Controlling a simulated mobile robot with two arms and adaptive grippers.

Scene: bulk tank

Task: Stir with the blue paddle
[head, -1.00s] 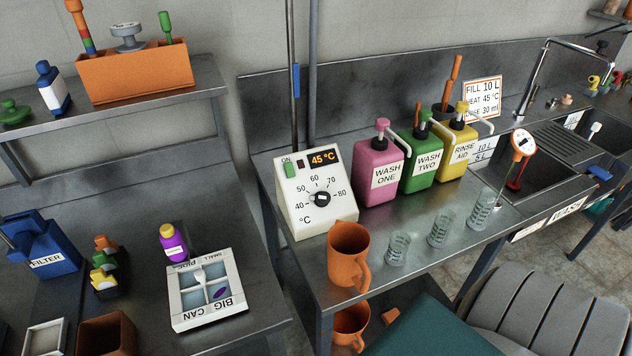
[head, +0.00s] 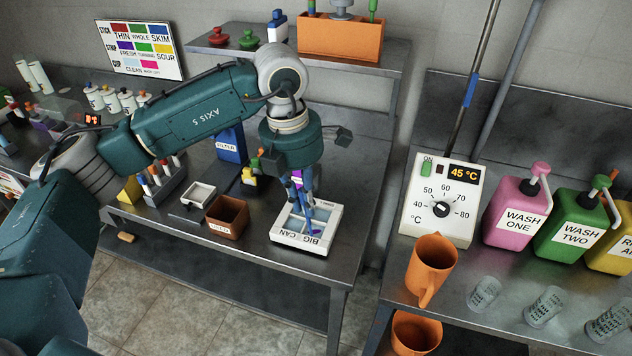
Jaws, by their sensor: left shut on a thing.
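My left gripper (head: 303,186) reaches in from the left and points down over the white box labelled BIG CAN (head: 286,236). It is shut on a slim blue thing, which looks like the blue paddle (head: 309,212). Its lower end reaches down into or just above the box's open compartments. I cannot tell whether it touches the bottom. The fingers hide its upper part. A purple patch (head: 297,178) beside the fingers looks like the purple bottle, partly hidden. My right gripper is not in view.
A brown box (head: 227,216) and a small white tray (head: 198,194) stand left of the white box. The blue FILTER holder (head: 230,145) is behind. A shelf (head: 392,66) overhangs the back. A gap separates this bench from the one with the temperature dial box (head: 440,200).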

